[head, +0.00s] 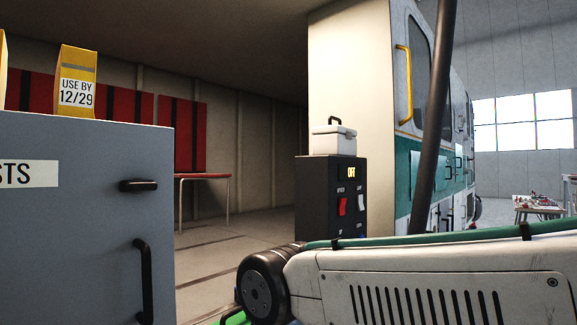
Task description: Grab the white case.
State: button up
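The white case (333,142) is a small box with a lid and a dark carrying handle on top. It sits upright on the dark cabinet (326,185) in the middle of the head view, and nothing covers it. My arm crosses the lower right of the view, nearer than the cabinet and below the case. My gripper does not show, and nothing of mine touches the case.
A grey cabinet (85,220) with black handles stands close at left, a yellow carton (76,82) on top. A red-topped bench (205,177) stands behind. A cluttered table (538,206) stands far right.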

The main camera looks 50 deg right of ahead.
aim_at(337, 139)
jog(key=z, duration=3.45)
jog(key=i, duration=1.5)
jog(key=u, duration=3.45)
